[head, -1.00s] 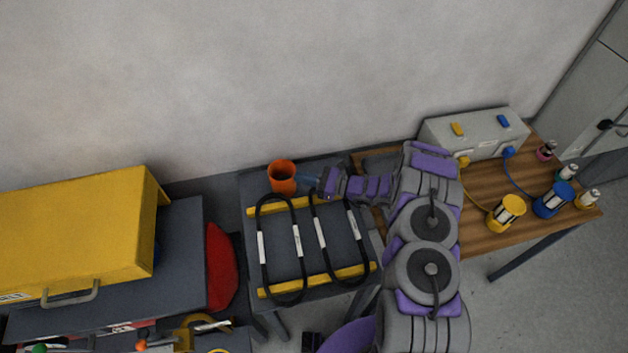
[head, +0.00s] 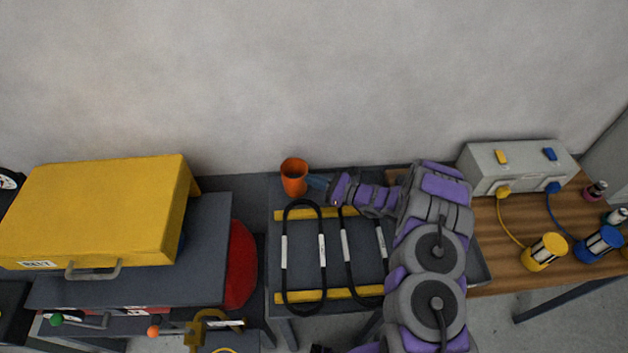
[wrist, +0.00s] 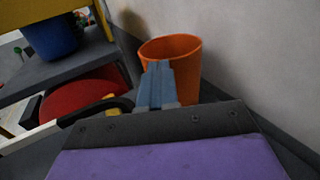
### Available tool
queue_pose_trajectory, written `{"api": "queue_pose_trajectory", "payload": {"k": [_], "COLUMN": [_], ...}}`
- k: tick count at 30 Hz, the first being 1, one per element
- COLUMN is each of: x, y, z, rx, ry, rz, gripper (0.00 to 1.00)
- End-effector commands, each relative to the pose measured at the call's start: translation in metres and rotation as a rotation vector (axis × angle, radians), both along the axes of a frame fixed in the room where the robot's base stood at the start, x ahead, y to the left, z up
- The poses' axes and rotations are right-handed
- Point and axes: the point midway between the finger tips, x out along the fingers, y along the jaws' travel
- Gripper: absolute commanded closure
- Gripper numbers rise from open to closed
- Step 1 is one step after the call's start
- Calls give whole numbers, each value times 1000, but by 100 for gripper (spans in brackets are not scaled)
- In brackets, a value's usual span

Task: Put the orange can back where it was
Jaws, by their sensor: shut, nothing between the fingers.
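The orange can (head: 294,180) stands upright at the back of the dark table, near the wall, with its open top facing up. It also shows in the wrist view (wrist: 181,58), just beyond the fingers. My gripper (head: 316,182) is shut and empty, pointing left at the can's right side. In the wrist view its blue-grey fingers (wrist: 157,84) are together and overlap the can's lower front. I cannot tell whether they touch it.
Black looped cables (head: 303,255) lie across yellow bars (head: 313,296) in front of the can. A yellow case (head: 95,210) stands on the left bench, with a red round object (head: 241,265) beside it. A grey box (head: 515,166) and coils stand on the wooden table (head: 505,235).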

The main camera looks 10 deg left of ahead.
Motion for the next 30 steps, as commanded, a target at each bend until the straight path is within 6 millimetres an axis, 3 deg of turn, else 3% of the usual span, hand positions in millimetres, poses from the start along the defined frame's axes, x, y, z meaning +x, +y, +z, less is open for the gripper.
{"api": "queue_pose_trajectory", "payload": {"k": [5,18,24,30], "x": [-5,-24,-29,-30], "y": [-21,-107,-126,-130], "z": [0,-1,-1,-1], "rx": [1,-2,-3,-2], "ry": [2,1,0,0], "rz": [-3,-2,1,1], "gripper": [100,100,100,100]}}
